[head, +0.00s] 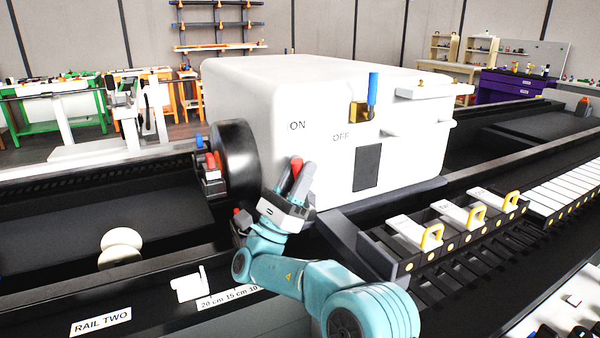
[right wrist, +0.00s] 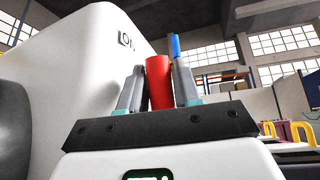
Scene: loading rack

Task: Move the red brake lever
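The red brake lever (head: 296,164) stands in front of the large white machine body, below the ON marking. My right gripper (head: 295,180) is around it, one finger on each side, with the red top showing between the fingertips. In the right wrist view the red lever (right wrist: 159,82) fills the gap between the grey fingers of my right gripper (right wrist: 158,85), which look shut on it. The lever's lower part is hidden behind the gripper. My left gripper is not in view.
The white machine body (head: 260,90) carries a blue handle (head: 373,88) on a yellow mount near OFF. A black round buffer (head: 236,160) sits at its left end. White blocks with yellow handles (head: 432,237) stand in a rack at right. A RAIL TWO label (head: 101,322) lies front left.

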